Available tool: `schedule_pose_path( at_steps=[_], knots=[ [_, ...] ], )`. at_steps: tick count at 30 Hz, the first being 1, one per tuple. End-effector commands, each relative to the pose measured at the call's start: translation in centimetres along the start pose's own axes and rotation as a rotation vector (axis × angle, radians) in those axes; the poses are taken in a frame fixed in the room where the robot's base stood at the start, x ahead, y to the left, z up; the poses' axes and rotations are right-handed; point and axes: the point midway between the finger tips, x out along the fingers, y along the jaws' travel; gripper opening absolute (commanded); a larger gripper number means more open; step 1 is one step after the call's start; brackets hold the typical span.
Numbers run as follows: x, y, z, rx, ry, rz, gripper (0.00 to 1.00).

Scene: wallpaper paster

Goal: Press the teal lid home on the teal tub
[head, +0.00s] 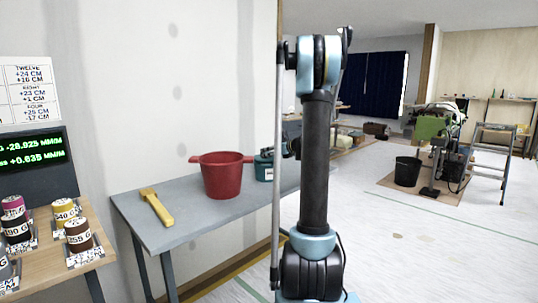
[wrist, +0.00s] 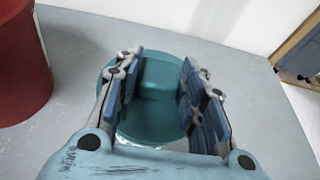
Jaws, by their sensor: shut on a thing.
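The teal tub (head: 262,173), with a white label, stands on the grey table beside the red pot, its right part hidden behind my arm. The round teal lid (wrist: 150,122) fills the middle of the wrist view, with a blocky teal grip (wrist: 158,80) standing up from it. My gripper (wrist: 160,72) has its two fingers on either side of this grip and is shut on it. The lid is over the tub. I cannot tell whether it is fully seated, since the rim is mostly hidden by my fingers and arm.
A red pot (head: 222,177) stands close left of the tub; it also shows in the wrist view (wrist: 20,65). A yellow-handled tool (head: 157,207) lies at the left of the grey table (head: 190,222). The wall is close behind.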

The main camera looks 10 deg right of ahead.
Motion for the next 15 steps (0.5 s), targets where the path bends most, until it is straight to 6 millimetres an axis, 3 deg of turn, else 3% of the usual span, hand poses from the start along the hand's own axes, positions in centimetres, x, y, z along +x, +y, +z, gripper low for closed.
schedule_pose_path(
  at_steps=[15],
  knots=[
    [0.37,-0.02,-0.97,0.0,0.0,0.0,0.14]
  ],
)
